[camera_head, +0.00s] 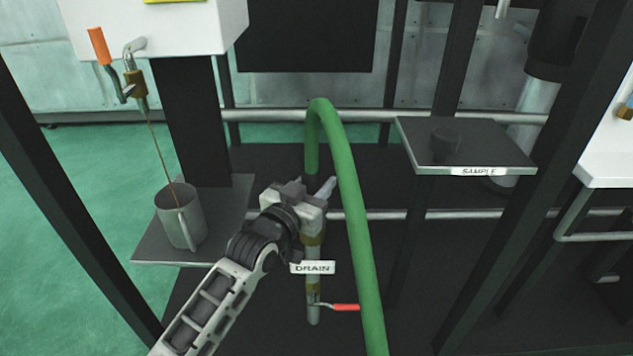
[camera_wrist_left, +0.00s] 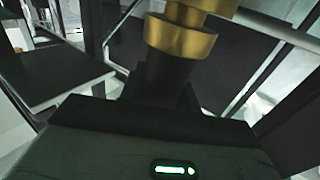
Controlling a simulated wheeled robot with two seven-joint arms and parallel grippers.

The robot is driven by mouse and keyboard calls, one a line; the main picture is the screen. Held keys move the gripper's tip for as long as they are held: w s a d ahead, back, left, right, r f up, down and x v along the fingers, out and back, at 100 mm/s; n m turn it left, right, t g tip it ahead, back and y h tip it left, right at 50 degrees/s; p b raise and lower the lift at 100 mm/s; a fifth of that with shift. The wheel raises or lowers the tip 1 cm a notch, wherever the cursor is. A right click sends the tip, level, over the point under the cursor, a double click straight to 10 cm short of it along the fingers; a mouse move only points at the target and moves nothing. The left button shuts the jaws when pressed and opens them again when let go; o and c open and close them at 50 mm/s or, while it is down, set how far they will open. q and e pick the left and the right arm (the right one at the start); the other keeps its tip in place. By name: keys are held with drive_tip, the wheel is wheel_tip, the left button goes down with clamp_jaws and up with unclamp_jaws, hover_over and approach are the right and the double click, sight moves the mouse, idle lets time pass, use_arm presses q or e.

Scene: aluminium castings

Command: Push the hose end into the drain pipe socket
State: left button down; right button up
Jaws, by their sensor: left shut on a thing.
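The green hose (camera_head: 352,200) rises from the bottom edge, arches over, and its short leg comes down to my left gripper (camera_head: 318,192). My left gripper is shut on the hose near its end, directly above the drain pipe (camera_head: 313,262). The brass socket (camera_head: 313,238) tops that upright pipe, just below the jaws. The left wrist view shows the brass socket (camera_wrist_left: 180,38) against a dark cylindrical part (camera_wrist_left: 165,78) by my jaws. The gripper hides the hose end in the head view, so I cannot tell whether it is inside the socket. My right gripper is out of view.
A DRAIN label (camera_head: 312,268) and a red valve handle (camera_head: 346,307) are on the pipe. A grey mug (camera_head: 180,222) stands on the left shelf under a tap, with a brown stream falling into it. A dark cup (camera_head: 445,145) stands on the SAMPLE shelf (camera_head: 490,150). Black posts flank the area.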

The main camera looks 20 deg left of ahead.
use_arm(q)
drive_tip(key=c, duration=1)
unclamp_jaws()
drive_tip(key=shift+r, duration=0.1)
drive_tip(key=shift+o, duration=0.4)
drive_tip(key=p+v, duration=0.1)
drive_tip(key=v, duration=1.5)
drive_tip(key=s+d+f+g+y+p, duration=0.1)
drive_tip(key=s+d+f+g+p, duration=0.4)
drive_tip(key=s, duration=0.5)
wheel_tip(320, 180, down, 4)
drive_tip(key=shift+s+d+r+n+g+p, duration=0.2)
drive_tip(key=shift+s+n+g+p, duration=0.1)
drive_tip(key=shift+g+p, duration=0.65)
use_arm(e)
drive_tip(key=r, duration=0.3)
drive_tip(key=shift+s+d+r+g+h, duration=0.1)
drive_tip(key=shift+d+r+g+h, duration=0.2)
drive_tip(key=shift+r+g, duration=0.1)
